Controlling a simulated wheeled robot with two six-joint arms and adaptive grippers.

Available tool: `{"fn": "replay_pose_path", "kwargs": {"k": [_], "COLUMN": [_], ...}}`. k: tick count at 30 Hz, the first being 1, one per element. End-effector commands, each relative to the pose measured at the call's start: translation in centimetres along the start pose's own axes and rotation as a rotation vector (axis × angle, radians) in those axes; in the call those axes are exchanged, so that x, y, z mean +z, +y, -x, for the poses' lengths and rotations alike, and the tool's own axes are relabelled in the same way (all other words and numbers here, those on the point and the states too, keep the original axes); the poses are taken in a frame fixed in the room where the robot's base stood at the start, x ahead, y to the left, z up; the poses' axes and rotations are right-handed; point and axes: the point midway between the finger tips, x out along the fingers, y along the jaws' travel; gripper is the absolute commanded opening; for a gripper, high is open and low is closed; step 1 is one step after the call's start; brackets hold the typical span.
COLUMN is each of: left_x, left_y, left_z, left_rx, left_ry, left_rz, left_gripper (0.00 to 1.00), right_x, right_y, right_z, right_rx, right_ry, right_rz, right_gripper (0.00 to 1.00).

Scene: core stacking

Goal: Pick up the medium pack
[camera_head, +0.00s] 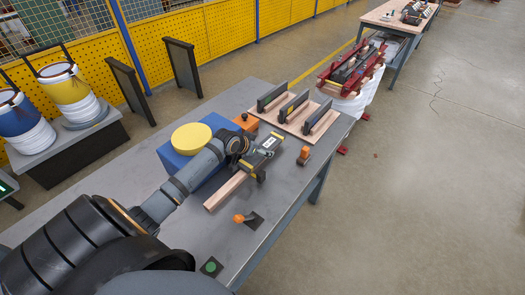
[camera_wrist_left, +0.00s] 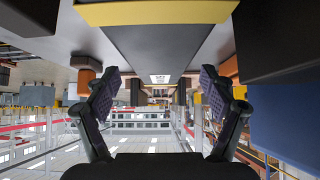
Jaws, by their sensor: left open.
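A dark pack with yellow bands and a white label (camera_head: 264,146) lies at the far end of a wooden strip (camera_head: 226,190) on the grey table. I take it for the medium pack, but its size name cannot be read. My left gripper (camera_head: 240,148) is at the pack's left side in the head view. In the left wrist view its two fingers (camera_wrist_left: 160,76) are spread, with nothing held between them. The dark slab with a yellow edge (camera_wrist_left: 155,40) fills the top of that view, apparently the same pack close by. Contact cannot be told. My right gripper is not in view.
A blue box (camera_head: 172,160) with a yellow disc (camera_head: 191,138) stands left of the pack. A wooden board (camera_head: 283,128) with three upright dark plates (camera_head: 294,106) is beyond it. Orange-knobbed fixtures (camera_head: 239,218) and a green button (camera_head: 211,266) sit nearer. Bare table (camera_head: 205,230) shows at the front.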

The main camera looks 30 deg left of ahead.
Motion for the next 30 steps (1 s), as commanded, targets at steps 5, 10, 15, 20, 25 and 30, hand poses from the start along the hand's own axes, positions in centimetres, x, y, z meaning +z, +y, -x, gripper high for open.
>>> {"fn": "replay_pose_path", "kwargs": {"k": [5,10,15,20,25,30], "left_x": [-0.01,0.02,0.04,0.05,0.06,-0.13], "left_y": [0.08,0.06,0.05,0.06,0.06,0.08], "left_z": [-0.84,-0.81,-0.8,-0.8,-0.8,-0.74], "left_rx": [0.001,0.001,0.001,0.001,0.001,0.001], "left_ry": [0.0,0.0,-0.001,-0.001,-0.001,0.003], "left_rz": [-0.002,-0.002,-0.001,-0.001,-0.001,-0.002], "left_gripper": [0.83,0.78,0.55,0.33,0.1,0.0], "right_x": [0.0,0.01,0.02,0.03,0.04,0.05], "right_y": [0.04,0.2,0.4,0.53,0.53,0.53], "right_z": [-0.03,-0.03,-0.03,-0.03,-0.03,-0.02], "right_rx": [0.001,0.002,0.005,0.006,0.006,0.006], "right_ry": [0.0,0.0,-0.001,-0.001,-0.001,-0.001], "right_rz": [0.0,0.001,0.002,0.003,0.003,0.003], "right_gripper": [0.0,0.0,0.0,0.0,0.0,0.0]}}
